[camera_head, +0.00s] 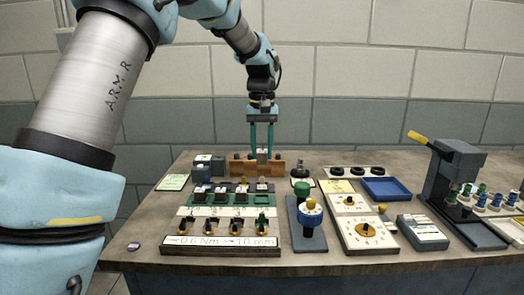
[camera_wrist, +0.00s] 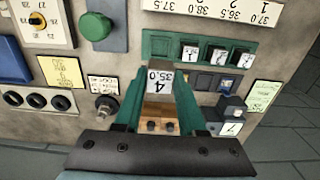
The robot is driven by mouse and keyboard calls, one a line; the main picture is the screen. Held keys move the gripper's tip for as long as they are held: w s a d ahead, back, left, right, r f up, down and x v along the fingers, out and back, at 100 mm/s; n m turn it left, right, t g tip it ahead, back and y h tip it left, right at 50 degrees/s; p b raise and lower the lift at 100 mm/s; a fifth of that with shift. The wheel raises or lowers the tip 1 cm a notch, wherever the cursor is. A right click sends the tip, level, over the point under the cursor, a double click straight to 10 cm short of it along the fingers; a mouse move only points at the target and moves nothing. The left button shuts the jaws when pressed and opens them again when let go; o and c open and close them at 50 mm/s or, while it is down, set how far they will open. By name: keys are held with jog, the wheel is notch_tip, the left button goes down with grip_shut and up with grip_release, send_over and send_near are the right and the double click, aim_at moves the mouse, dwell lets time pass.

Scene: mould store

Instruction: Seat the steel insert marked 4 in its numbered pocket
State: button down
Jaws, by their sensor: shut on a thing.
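My gripper (camera_head: 262,152) hangs over the back of the bench at the wooden block (camera_head: 278,167). Its teal fingers are shut on a steel insert whose white label reads 4 and 35.0; the label shows in the wrist view (camera_wrist: 154,77). I cannot tell whether the insert's lower end is clear of the block. The green pocket strip (camera_wrist: 258,45) lies in front of the block. Three of its pockets hold labelled inserts (camera_wrist: 217,55); the pocket at its left end in the wrist view (camera_wrist: 161,46) looks empty. It is at the right end in the head view.
A blue-grey block (camera_head: 203,161) stands left of the wooden block. A green-topped knob (camera_head: 301,188), dial panels (camera_head: 363,229), a blue tray (camera_head: 386,188) and a lever press (camera_head: 452,175) stand to the right. Clamps and a placard (camera_head: 220,243) are in front.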

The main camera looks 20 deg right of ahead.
jog(key=shift+r, duration=0.3)
jog(key=s+a+f+p, duration=0.2)
jog(key=s+a+p, duration=0.1)
jog(key=s, duration=0.3)
jog(key=s+a+f+p, duration=0.2)
jog(key=s+a+p, duration=0.1)
jog(key=s, duration=0.4)
jog(key=shift+w+f+b, duration=0.1)
jog(key=shift+f+b, duration=1.85)
jog(key=shift+f, duration=0.9)
jog(key=shift+f+b, duration=0.6)
jog(key=shift+f, duration=0.5)
grip_release()
dwell(0.4)
jog(key=shift+r, duration=0.15)
